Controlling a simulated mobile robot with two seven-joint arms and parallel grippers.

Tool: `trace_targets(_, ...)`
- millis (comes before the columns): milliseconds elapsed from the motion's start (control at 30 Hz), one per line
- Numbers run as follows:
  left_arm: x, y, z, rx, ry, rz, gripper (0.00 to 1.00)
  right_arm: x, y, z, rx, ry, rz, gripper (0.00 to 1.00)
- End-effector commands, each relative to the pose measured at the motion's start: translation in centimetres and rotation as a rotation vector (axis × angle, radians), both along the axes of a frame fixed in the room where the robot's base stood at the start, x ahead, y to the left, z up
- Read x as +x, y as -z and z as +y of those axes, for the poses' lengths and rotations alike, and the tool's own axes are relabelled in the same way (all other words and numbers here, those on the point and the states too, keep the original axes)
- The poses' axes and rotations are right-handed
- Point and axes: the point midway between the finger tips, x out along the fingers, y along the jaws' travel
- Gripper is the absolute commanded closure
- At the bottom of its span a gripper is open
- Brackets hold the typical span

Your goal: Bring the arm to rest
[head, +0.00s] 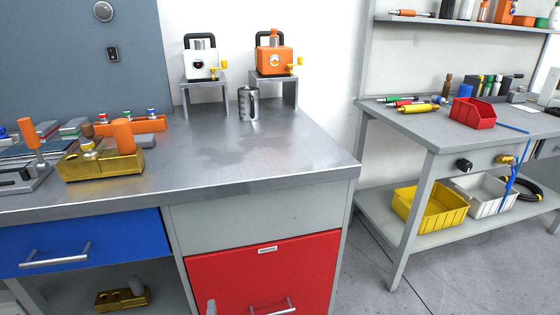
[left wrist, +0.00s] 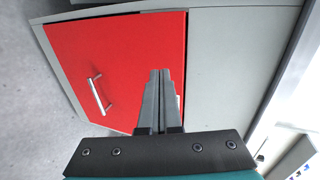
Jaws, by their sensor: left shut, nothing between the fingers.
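My left gripper (left wrist: 160,72) is shut and empty, its two grey fingers side by side in the left wrist view. It is in front of the red cabinet front (left wrist: 90,45), and I cannot tell the exact gap. In the head view only the tip of the left gripper (head: 211,306) shows at the bottom edge, left of the red front's handle (head: 275,308). The rest of the left arm is out of the head view. My right gripper is in neither view.
The steel worktop (head: 230,160) above holds a metal mug (head: 248,103), white and orange machines on stands, and a brass block (head: 100,162). A blue drawer (head: 85,245) is at left. A grey workbench (head: 420,125) stands at right, with open floor between.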

Motion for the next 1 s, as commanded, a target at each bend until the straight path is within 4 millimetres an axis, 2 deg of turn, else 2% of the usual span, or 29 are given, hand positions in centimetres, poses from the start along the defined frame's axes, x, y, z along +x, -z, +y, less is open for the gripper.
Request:
trace_targets(167,-3.1,5.7,-0.1,-0.159,-0.012,0.158,1.0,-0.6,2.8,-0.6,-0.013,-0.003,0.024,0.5)
trace_targets(267,-5.9,9.5,-0.1,-0.28,-0.047,0.263,1.0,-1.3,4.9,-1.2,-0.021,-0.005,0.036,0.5)
trace_targets(400,-10.8,13.9,0.4,-0.444,-0.133,0.398,1.0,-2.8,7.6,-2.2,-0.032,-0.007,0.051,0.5)
trace_targets(500,-14.6,16.4,1.0,-0.555,-0.217,0.481,1.0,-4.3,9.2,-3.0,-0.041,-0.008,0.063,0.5)
trace_targets(633,-20.0,18.9,2.0,-0.689,-0.355,0.571,1.0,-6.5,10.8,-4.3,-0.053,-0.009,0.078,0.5)
trace_targets(800,-26.9,20.7,3.7,-0.837,-0.568,0.649,1.0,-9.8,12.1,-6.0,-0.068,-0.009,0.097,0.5)
trace_targets(900,-30.0,21.1,4.7,-0.896,-0.678,0.667,1.0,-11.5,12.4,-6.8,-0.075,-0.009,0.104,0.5)
trace_targets(1000,-32.2,21.3,5.4,-0.935,-0.759,0.674,1.0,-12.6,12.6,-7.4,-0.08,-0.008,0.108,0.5)
